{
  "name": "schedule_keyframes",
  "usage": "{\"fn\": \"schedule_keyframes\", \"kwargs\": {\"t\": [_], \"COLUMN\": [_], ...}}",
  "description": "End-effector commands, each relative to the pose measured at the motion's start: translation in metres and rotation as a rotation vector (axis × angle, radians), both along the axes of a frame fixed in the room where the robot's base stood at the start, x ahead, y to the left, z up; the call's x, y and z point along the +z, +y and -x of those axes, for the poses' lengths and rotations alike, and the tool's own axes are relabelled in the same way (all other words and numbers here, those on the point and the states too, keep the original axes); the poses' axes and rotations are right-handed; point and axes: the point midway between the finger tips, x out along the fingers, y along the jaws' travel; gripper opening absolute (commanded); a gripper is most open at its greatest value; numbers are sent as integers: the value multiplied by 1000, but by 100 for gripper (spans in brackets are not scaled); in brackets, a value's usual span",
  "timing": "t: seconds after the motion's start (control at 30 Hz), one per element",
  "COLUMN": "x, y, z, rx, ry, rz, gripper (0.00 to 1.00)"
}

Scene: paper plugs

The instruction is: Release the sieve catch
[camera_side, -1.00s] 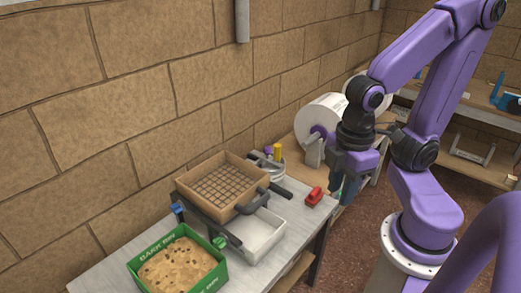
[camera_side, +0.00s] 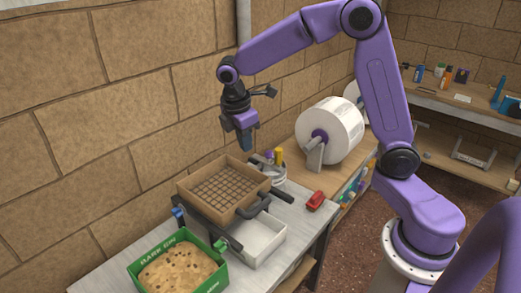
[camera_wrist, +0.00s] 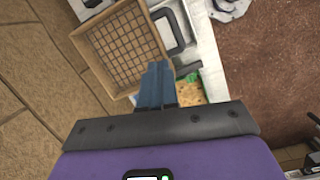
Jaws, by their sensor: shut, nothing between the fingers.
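The sieve (camera_side: 222,188) is a square brown frame with a dark mesh and a black handle (camera_side: 252,206), resting on dark rails. A small blue clip (camera_side: 178,211) sits at the rails' left end and a green clip (camera_side: 220,244) at their front end; I cannot tell which is the catch. My gripper (camera_side: 247,147) hangs above the sieve's back right side, blue fingers shut and empty, apart from everything. In the wrist view, the sieve (camera_wrist: 91,50) lies beyond and left of my fingertips (camera_wrist: 158,66), which hide part of the scene.
A white tray (camera_side: 262,238) stands under the sieve. Jars (camera_side: 277,172) stand behind the sieve near the wall. White paper rolls (camera_side: 335,125) stand farther right.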

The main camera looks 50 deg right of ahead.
Motion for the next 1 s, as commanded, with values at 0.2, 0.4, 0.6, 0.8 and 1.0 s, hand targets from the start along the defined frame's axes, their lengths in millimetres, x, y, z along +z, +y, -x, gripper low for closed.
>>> {"fn": "schedule_keyframes", "kwargs": {"t": [0.2,0.4,0.6,0.8,1.0], "x": [-15,-24,-27,-27,-30], "y": [-39,-66,-77,-77,-78], "z": [-52,-76,-84,-84,-83], "rx": [26,48,55,55,55], "ry": [45,76,88,88,88], "rz": [49,75,82,82,82], "gripper": [0,0,0,0,0]}}
